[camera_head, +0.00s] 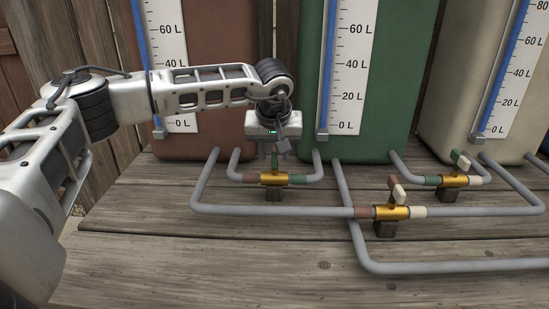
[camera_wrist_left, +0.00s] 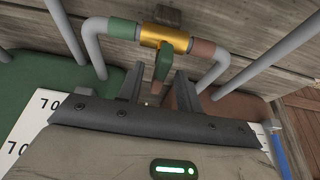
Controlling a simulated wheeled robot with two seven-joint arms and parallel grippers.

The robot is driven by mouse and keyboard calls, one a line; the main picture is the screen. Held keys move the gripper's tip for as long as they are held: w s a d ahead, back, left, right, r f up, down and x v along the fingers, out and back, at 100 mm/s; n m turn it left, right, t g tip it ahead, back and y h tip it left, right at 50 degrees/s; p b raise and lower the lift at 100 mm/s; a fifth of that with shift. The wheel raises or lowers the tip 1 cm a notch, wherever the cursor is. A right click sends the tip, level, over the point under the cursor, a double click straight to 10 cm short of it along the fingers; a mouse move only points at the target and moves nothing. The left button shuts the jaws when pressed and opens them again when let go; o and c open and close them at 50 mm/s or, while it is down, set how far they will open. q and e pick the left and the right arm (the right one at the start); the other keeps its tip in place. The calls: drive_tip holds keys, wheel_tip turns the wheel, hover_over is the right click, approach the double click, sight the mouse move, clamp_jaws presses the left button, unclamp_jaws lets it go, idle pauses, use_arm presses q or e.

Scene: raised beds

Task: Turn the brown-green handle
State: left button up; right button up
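The brown-green handle (camera_head: 276,165) stands up from a brass valve (camera_head: 274,178) on the pipe between the brown and green tanks. In the left wrist view the handle (camera_wrist_left: 163,66) shows green and brown faces and points toward my gripper. My left gripper (camera_head: 273,151) is above the valve, pointing down. In the left wrist view its two dark fingers (camera_wrist_left: 157,84) are apart, with the handle's end between them. Gaps show beside the handle, so the fingers do not appear closed on it. My right gripper is not in view.
A brass valve with a brown-white handle (camera_head: 396,190) is nearer the front. Another with a green-white handle (camera_head: 460,160) is at the right. Grey pipes (camera_head: 270,211) run low over the planks. Brown (camera_head: 215,60), green (camera_head: 385,110) and cream (camera_head: 455,70) tanks stand behind.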

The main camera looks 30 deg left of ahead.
use_arm(q)
drive_tip(key=shift+w+a+f, duration=0.1)
drive_tip(key=shift+w+f, duration=0.05)
drive_tip(key=shift+f, duration=0.2)
clamp_jaws()
